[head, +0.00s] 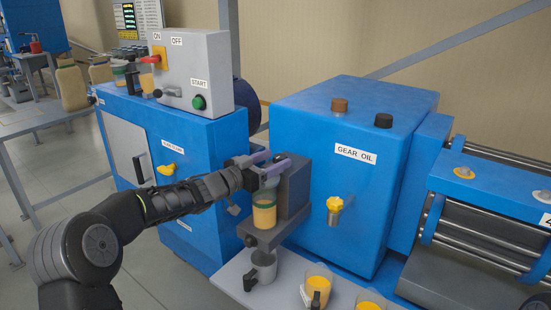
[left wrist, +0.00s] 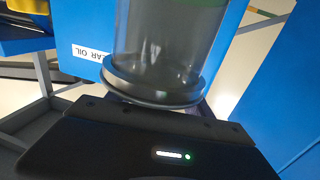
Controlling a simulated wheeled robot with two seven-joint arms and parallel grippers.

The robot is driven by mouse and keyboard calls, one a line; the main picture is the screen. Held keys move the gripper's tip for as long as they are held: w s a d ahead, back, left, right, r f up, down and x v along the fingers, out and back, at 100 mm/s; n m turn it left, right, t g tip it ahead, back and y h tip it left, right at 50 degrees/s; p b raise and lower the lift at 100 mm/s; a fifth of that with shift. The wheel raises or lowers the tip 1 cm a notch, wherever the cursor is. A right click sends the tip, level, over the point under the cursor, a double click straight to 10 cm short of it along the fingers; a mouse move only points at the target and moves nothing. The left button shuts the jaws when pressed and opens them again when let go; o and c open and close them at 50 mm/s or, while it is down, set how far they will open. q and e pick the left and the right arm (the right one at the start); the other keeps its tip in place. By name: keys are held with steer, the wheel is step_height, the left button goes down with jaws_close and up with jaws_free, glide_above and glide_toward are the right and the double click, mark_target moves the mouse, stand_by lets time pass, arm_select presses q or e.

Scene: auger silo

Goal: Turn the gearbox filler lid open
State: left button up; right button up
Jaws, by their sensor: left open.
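The blue gearbox (head: 330,170) bears a "GEAR OIL" label. On its top are a brown cap (head: 339,105) and a black cap (head: 383,121); I cannot tell which is the filler lid. My left gripper (head: 274,163) is open at the grey bracket left of the gearbox, above a jar with yellow-orange content (head: 264,212) and well below and left of both caps. In the left wrist view, a clear cylinder with a metal rim (left wrist: 155,80) stands close in front of the gripper body, and part of the label (left wrist: 92,56) shows. My right gripper is out of view.
A yellow tap (head: 335,204) sticks out of the gearbox front. Below stand a grey mug (head: 263,266) and jugs of yellow liquid (head: 316,284) on a pale shelf. A grey switch box (head: 192,70) tops the blue cabinet at left. Space above the gearbox is free.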

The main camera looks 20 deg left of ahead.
arm_select(q)
steer(key=shift+w+d, duration=0.3)
steer(key=shift+w, duration=0.2)
jaws_close()
stand_by(0.3)
